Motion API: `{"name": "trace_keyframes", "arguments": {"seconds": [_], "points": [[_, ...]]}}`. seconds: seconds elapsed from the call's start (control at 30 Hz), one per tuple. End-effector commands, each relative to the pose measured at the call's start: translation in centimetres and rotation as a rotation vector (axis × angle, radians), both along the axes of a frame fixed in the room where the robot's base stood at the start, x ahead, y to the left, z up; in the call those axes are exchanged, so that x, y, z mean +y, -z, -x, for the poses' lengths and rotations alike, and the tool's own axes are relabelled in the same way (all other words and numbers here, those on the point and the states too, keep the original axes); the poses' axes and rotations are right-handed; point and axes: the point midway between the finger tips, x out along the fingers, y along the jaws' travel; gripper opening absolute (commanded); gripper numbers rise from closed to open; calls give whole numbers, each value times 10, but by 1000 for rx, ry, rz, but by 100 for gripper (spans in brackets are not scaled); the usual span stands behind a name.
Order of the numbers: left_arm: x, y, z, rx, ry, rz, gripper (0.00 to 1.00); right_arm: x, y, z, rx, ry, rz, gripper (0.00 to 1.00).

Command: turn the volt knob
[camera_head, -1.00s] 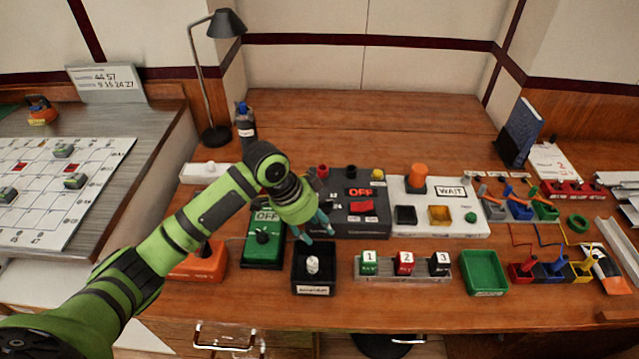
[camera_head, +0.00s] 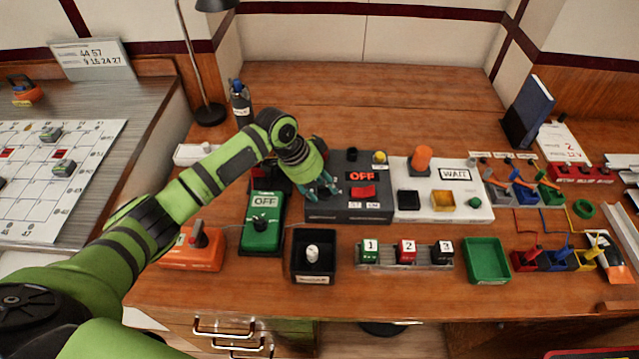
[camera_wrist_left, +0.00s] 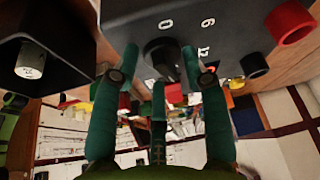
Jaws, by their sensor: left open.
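The dark grey panel (camera_head: 345,212) with a red OFF display (camera_head: 361,176) and a red switch (camera_head: 363,192) stands mid-table. In the left wrist view a black round knob (camera_wrist_left: 158,50) sits on this panel (camera_wrist_left: 225,15), with white marks 0, 6 and 12 around it. My left gripper (camera_head: 322,190) is over the panel's left part and hides the knob in the head view. In the left wrist view its green fingers (camera_wrist_left: 160,66) are open, spread to either side of the knob. I cannot tell whether they touch it. My right gripper is not in view.
A green OFF box (camera_head: 262,225) stands left of the panel, and a black tray (camera_head: 301,275) with a white piece stands in front. A white WAIT panel (camera_head: 470,203) is close on the right. Numbered blocks (camera_head: 406,252) line the front. The table's back is clear.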

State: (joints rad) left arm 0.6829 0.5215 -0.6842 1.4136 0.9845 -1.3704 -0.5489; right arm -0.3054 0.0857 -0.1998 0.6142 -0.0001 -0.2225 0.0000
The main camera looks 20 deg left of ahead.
Motion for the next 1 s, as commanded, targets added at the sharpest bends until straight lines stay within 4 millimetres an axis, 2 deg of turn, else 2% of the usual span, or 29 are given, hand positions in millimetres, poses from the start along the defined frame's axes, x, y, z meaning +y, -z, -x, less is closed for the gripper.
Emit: {"name": "trace_keyframes", "arguments": {"seconds": [0.17, 0.27, 0.3, 0.67, 0.87, 1.0], "points": [[0, 0, 0, 0, 0, 0, 45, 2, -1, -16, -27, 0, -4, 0], [0, 0, 0, 0, 0, 0, 9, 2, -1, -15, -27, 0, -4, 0], [0, 0, 0, 0, 0, 0, 0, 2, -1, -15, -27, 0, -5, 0], [0, -2, 1, 1, -19, -1, 0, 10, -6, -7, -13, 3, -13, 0], [-2, -5, 2, 4, -102, 0, 0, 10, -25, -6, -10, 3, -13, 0], [-4, -7, 3, 4, -203, 0, 0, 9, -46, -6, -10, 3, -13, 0]]}}
